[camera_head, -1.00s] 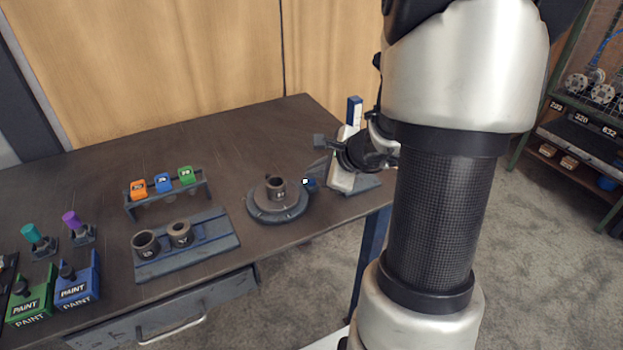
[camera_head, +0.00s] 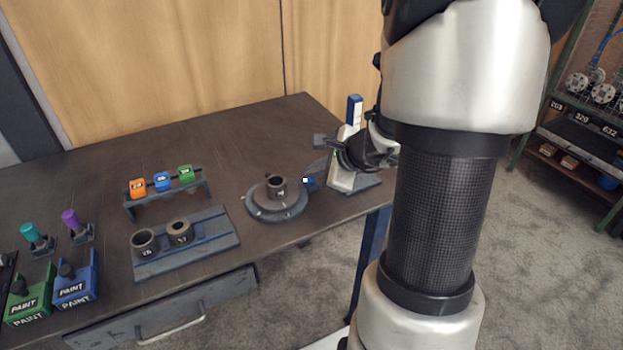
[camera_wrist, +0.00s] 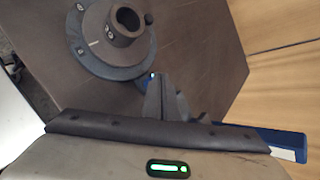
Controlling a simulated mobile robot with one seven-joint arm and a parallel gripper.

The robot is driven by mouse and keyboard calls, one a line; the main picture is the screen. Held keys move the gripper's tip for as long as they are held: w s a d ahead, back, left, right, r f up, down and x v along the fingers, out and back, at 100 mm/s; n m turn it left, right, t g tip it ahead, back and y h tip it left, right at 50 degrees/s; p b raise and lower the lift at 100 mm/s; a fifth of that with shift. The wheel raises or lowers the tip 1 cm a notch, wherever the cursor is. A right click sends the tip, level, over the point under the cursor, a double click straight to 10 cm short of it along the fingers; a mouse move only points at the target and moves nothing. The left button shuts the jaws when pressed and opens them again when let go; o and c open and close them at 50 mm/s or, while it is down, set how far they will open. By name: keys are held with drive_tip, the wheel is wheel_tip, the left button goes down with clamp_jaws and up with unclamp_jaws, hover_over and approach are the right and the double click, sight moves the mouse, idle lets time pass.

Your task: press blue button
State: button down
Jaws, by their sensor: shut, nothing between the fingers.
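A small blue button (camera_head: 310,182) with a white spot sits at the right edge of the round turntable (camera_head: 262,211) in the head view. In the wrist view, blue and a white spot (camera_wrist: 152,76) show at the tip of my fingers. My gripper (camera_head: 316,172) is shut and empty, its fingertips right beside the button. It also shows in the wrist view (camera_wrist: 157,82); the fingers partly hide the button, and I cannot tell whether they touch it. A dark flanged pipe (camera_head: 277,187) stands upright on the turntable.
A white stand with a blue-topped column (camera_head: 354,110) is behind my gripper. A board (camera_head: 220,239) with two pipe pieces, a rack (camera_head: 131,209) of coloured blocks and paint boxes (camera_head: 75,287) are to the left. The table's back middle is clear.

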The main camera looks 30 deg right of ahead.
drive_tip(key=shift+f, duration=0.35)
drive_tip(key=shift+r, duration=0.55)
wheel_tip(320, 180, up, 6)
drive_tip(key=p, duration=0.4)
idle(0.3)
